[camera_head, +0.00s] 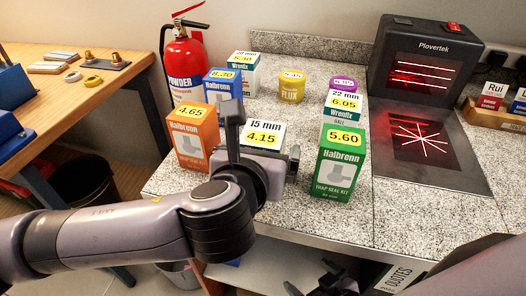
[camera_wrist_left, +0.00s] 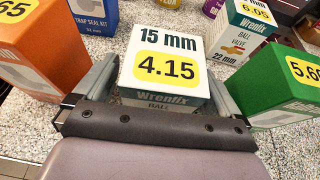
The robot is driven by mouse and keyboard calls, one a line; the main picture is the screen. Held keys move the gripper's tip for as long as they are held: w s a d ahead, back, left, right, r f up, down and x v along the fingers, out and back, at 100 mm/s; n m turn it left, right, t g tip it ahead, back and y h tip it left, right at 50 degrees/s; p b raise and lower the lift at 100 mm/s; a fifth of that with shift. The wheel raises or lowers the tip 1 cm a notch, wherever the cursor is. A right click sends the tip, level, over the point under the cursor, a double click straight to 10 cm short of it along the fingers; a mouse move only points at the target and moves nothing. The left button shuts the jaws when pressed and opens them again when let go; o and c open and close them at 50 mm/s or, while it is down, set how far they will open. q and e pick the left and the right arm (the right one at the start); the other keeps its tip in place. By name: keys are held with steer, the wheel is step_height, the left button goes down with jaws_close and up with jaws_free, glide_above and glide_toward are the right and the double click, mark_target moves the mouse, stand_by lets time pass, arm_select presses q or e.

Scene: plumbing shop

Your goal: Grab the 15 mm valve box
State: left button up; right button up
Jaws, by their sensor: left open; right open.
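The 15 mm valve box (camera_head: 264,135) is a white and teal Wrenfix box with a yellow 4.15 label, standing on the speckled counter. In the left wrist view the box (camera_wrist_left: 168,45) sits between the two fingers of my left gripper (camera_wrist_left: 158,85), one on each side. My left gripper (camera_head: 264,150) is open, and its arm hides the lower part of the box in the head view. I cannot tell whether either finger touches it. My right gripper (camera_head: 325,282) is open and empty, low in front of the counter.
An orange 4.65 box (camera_head: 190,135) stands close on the left and a green 5.60 box (camera_head: 338,165) close on the right. Behind are a blue box (camera_head: 222,88), a yellow tin (camera_head: 291,88) and a 22 mm box (camera_head: 343,102). A scanner (camera_head: 420,65) stands right.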

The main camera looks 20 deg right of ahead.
arm_select(q)
steer(key=shift+w+d+f, duration=0.1)
steer(key=shift+w+d, duration=0.05)
steer(key=shift+w, duration=0.05)
steer(key=shift+c, duration=0.3)
steer(key=c, duration=1.2)
steer(key=shift+o, duration=0.2)
